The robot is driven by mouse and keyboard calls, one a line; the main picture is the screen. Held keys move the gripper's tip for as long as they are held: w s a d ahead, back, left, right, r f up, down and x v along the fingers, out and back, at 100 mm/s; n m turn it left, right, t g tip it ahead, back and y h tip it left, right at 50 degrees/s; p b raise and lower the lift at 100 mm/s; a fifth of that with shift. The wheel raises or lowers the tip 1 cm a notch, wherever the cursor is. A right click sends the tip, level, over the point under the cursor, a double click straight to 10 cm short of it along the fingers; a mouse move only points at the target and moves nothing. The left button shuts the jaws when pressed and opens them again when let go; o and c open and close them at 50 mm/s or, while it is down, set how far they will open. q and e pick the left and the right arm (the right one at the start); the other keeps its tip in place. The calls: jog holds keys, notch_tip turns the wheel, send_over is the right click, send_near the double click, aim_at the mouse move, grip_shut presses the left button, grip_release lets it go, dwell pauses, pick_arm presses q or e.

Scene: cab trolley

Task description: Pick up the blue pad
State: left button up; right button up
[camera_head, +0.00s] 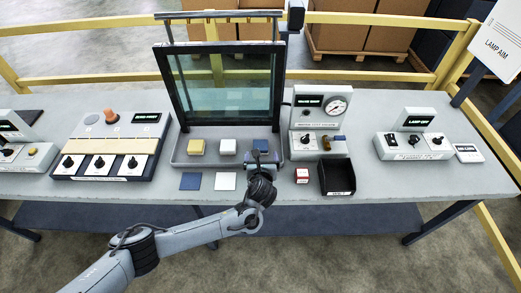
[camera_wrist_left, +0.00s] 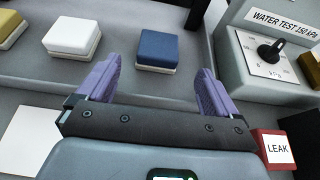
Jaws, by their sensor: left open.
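The blue pad (camera_head: 260,145), a blue block on a white base, sits at the right of a row in the grey tray below the glass panel. It also shows in the left wrist view (camera_wrist_left: 157,47). My left gripper (camera_head: 262,160) is open and empty, on the near side of the blue pad. In the left wrist view its two purple fingers (camera_wrist_left: 155,86) point toward the pad, which appears just beyond and between their tips. I see no contact. A yellow pad (camera_head: 196,147) and a white pad (camera_head: 227,146) sit to its left. My right gripper is not in view.
Flat blue (camera_head: 190,181) and white (camera_head: 225,181) squares lie on the table before the tray. A red LEAK block (camera_head: 301,176) and black bin (camera_head: 337,177) stand to the right. A gauge unit (camera_head: 318,118) and upright glass panel (camera_head: 225,90) are close obstacles.

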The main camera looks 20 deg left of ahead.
aim_at(260, 148)
pick_arm(q)
jog(key=b+x, duration=0.2)
jog(key=x, duration=0.3)
jog(key=shift+s+a+r, duration=0.1)
jog(key=shift+a+r, duration=0.05)
jog(key=shift+w+a+b, duration=0.15)
jog(key=shift+w+b, duration=0.15)
jog(key=shift+w, duration=0.2)
jog(key=shift+c, duration=0.2)
jog(key=c, duration=1)
